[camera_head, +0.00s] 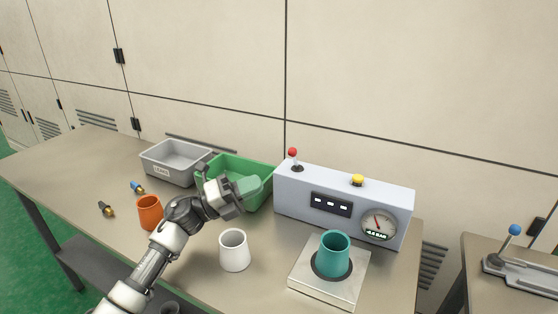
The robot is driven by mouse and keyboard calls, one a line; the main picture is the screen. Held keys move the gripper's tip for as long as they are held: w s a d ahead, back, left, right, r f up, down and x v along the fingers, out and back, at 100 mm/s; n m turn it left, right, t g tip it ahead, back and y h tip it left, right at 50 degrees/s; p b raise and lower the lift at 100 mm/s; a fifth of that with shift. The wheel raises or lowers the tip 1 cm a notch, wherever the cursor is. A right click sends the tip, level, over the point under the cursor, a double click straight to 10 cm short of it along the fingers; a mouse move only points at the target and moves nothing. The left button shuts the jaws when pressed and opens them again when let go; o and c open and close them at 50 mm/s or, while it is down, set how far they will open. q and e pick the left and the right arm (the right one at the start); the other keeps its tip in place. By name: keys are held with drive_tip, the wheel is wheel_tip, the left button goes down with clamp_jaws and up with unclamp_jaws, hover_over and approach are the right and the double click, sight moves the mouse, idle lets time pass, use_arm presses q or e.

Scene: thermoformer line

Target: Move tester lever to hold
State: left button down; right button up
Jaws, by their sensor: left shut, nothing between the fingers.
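The tester is a pale grey box (292,196) at the back right of the table. Its lever (293,159) has a red knob and stands up from the left end of the box top. A yellow button (357,180), a small dark panel with lit marks and a round gauge are also on the box. A teal cup (335,255) stands on a square metal plate in front of it. My left gripper (252,186) is shut and empty, over the green bin and left of the tester, apart from the lever. My right gripper is out of view.
A green bin (262,169) and a grey labelled bin (164,162) stand at the back left. An orange cup (150,213), a white cup (234,250) and two small fittings (106,209) are on the table. A side table (480,246) with a blue-knobbed device is at right.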

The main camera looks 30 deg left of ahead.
sight(292, 156)
use_arm(q)
drive_tip(key=w+d+r, duration=0.1)
drive_tip(key=w, duration=0.1)
drive_tip(key=w+d+r, duration=0.1)
drive_tip(key=w, duration=0.1)
drive_tip(key=w+d+r+p, duration=0.1)
drive_tip(key=w, duration=0.1)
drive_tip(key=shift+w+r, duration=0.2)
drive_tip(key=shift+w, duration=0.05)
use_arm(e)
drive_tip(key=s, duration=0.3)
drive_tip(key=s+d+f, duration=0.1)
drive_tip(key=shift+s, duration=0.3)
use_arm(q)
drive_tip(key=shift+a, duration=0.1)
